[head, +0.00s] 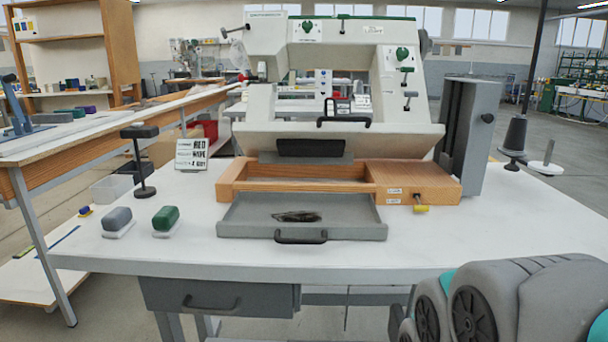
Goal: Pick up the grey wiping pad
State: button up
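The grey wiping pad (117,218) rests on a small white base near the left front of the white table. A green pad (166,218) of similar shape rests on its own white base just to its right, with a gap between them. Nothing touches the grey pad. My gripper is not in view; only grey links of my arm show at the lower right, far from the pad.
A grey tray (345,225) with a dark handle holds a dark scrap. A black stand (141,150) and a sign (191,154) stand behind the pads.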

aim_at(117, 222)
jog(key=u, duration=1.45)
